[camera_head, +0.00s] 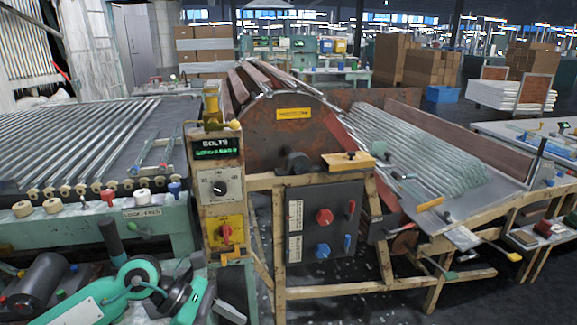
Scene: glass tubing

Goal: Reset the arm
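I see no gripper of mine for certain in the head view, neither left nor right. At the bottom left, teal, black and grey rounded parts (139,277) stand in front of the bench. I cannot tell whether they belong to a machine or a tool. A machine with a large rusty round housing (262,135) stands in the middle. Many glass tubes (80,140) lie in rows on the left table, and more tubes (425,150) lie on the sloping table at the right.
A control post (218,185) with a dial and a green display stands left of centre. A grey control box (325,222) with red and blue knobs hangs on a yellow frame (279,250). Cardboard boxes (390,60) stand behind. Dark floor (480,300) shows at the lower right.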

